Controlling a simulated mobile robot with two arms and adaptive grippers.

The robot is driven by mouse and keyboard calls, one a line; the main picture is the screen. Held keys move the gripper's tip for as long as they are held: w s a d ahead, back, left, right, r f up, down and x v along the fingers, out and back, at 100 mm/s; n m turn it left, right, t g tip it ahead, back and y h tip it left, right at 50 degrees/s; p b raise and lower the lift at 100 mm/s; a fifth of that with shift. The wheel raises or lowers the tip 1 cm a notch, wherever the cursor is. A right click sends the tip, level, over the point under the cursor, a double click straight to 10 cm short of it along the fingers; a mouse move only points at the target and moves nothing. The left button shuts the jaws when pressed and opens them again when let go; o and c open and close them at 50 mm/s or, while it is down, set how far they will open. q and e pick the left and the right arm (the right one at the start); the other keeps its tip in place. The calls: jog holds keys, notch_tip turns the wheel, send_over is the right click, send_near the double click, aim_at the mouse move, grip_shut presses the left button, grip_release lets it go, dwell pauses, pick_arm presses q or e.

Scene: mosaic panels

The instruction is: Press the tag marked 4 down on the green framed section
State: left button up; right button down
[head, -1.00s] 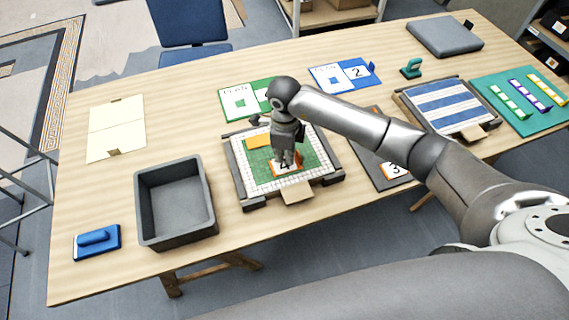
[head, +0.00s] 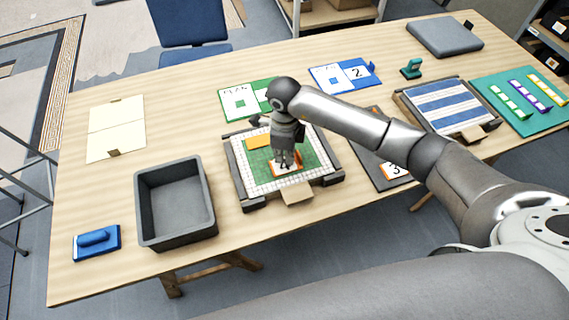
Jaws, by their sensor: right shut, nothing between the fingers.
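The green framed section (head: 310,150) lies in the middle of the table. It has a green field, a white tiled border and a grey frame. The tag marked 4 (head: 293,171), white with an orange edge, lies on its green field toward the near side. My right gripper (head: 284,165) is shut and points down right over the tag, with its fingertips at the tag and covering most of the number. Whether they touch it is hard to tell. An orange piece (head: 257,141) lies on the same section, farther back. My left gripper is out of view.
A grey bin (head: 205,235) and a blue float tool (head: 97,241) stand to the left. A dark board with a tag marked 3 (head: 393,170) and a blue-and-white striped panel (head: 447,104) lie right. Plan cards (head: 344,75) are behind.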

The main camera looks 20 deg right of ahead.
jog(key=shift+f+b, duration=0.95)
jog(key=shift+f, duration=0.05)
jog(key=shift+r, duration=0.15)
dwell(0.4)
notch_tip(320, 180, up, 8)
jog(key=p, duration=0.4)
jog(key=shift+p, duration=0.4)
jog(key=shift+f, duration=0.2)
